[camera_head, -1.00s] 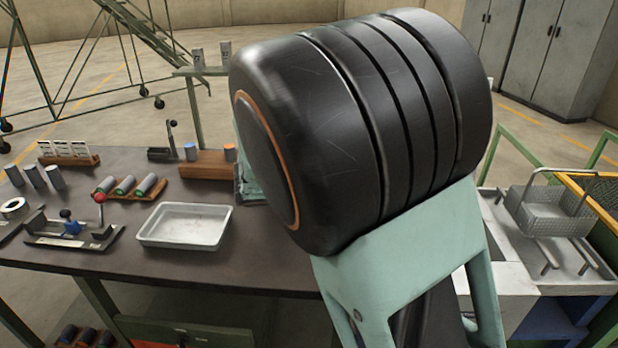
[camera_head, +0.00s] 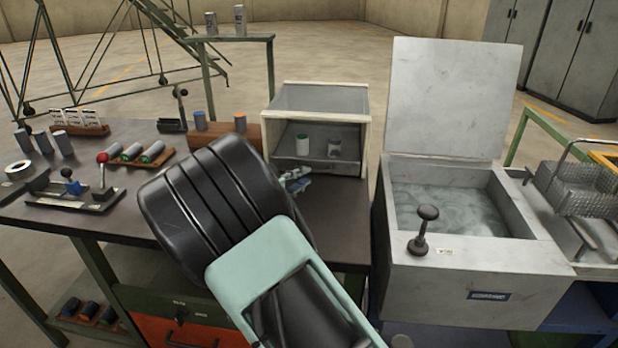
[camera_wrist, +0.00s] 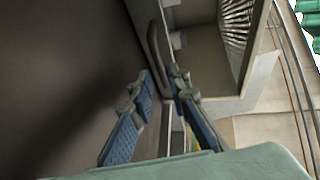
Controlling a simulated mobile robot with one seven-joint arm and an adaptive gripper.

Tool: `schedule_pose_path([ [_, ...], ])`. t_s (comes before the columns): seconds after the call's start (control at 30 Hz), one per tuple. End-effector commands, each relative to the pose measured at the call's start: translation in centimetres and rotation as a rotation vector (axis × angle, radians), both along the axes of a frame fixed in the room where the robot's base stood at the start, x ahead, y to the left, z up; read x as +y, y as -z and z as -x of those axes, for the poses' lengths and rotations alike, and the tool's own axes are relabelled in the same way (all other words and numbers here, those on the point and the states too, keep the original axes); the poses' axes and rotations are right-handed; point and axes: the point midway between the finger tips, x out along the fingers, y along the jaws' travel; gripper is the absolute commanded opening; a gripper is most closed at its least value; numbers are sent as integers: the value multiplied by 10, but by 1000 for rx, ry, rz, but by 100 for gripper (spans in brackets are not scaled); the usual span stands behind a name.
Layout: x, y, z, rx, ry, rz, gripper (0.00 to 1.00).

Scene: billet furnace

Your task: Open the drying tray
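The drying tray appears to be the low front part of a pale cabinet (camera_head: 362,150) with a clear top, on the bench's right end. A dark curved handle (camera_wrist: 155,42) shows on its front in the wrist view. My gripper (camera_head: 292,178) is at the cabinet's lower front left in the head view, mostly hidden by my arm. In the wrist view my gripper (camera_wrist: 159,76) has its two blue-padded fingers apart, with the handle's near end close to the fingertips. I cannot tell whether they touch it. The tray looks closed.
A grey bath (camera_head: 455,250) with a raised lid and black knob stands to the right. A wooden rack (camera_head: 225,132), a red-knobbed fixture (camera_head: 85,198) and cylinders sit on the bench (camera_head: 105,225) at left.

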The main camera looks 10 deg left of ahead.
Motion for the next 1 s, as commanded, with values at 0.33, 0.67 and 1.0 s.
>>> schedule_pose_path([
  [0.33,-15,7,-32,0,0,-1,16],
  [0.67,-16,7,-33,0,0,-1,9],
  [1.0,-16,7,-32,0,1,-2,0],
])
